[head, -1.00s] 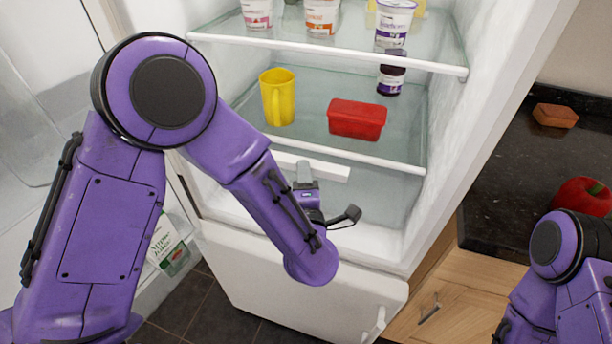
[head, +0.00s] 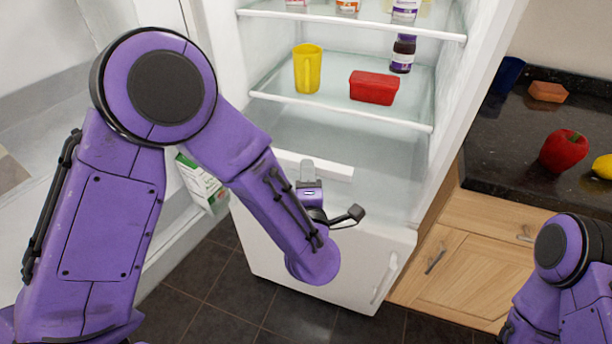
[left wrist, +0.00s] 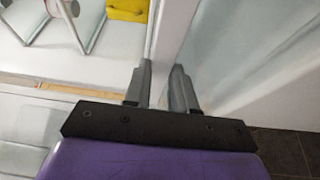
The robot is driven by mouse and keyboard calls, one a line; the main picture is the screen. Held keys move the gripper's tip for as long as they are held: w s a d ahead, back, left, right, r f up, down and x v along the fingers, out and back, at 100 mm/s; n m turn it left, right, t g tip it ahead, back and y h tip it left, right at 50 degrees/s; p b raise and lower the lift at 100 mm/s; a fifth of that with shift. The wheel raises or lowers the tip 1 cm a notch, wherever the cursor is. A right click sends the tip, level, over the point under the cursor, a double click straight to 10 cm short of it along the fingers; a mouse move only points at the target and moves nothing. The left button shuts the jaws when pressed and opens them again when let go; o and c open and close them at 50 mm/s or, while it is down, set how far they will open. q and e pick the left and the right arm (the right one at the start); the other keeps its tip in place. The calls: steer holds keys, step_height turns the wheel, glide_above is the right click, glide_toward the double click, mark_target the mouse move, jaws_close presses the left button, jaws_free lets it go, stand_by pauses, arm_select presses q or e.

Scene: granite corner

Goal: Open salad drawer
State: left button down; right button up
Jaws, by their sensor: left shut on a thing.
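The salad drawer's white front strip (head: 325,170) shows low in the open fridge, below the lowest glass shelf (head: 340,112). My left gripper (head: 307,172) reaches to this strip, with its forearm crossing in front of the fridge. In the left wrist view my fingers (left wrist: 159,88) are closed on a thin white edge (left wrist: 161,50), which I take to be the drawer's front. The drawer appears partly pulled out; its lower body is hidden behind my arm. My right arm shows at the lower right, but its gripper is out of view.
The shelf holds a yellow jug (head: 307,68), a red container (head: 374,87) and a dark bottle (head: 403,54). A carton (head: 203,186) is at the left, partly behind my arm. A dark counter with a red pepper (head: 564,150) stands right. Dark tiled floor (head: 222,262) is visible below.

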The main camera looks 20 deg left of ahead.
arm_select(q)
steer(key=shift+f, duration=0.2)
steer(key=c, duration=1)
jaws_free()
steer(key=shift+w, duration=0.15)
steer(key=b+v, duration=0.1)
steer(key=v, duration=0.9)
steer(key=shift+s, duration=0.3)
steer(key=shift+d, duration=0.1)
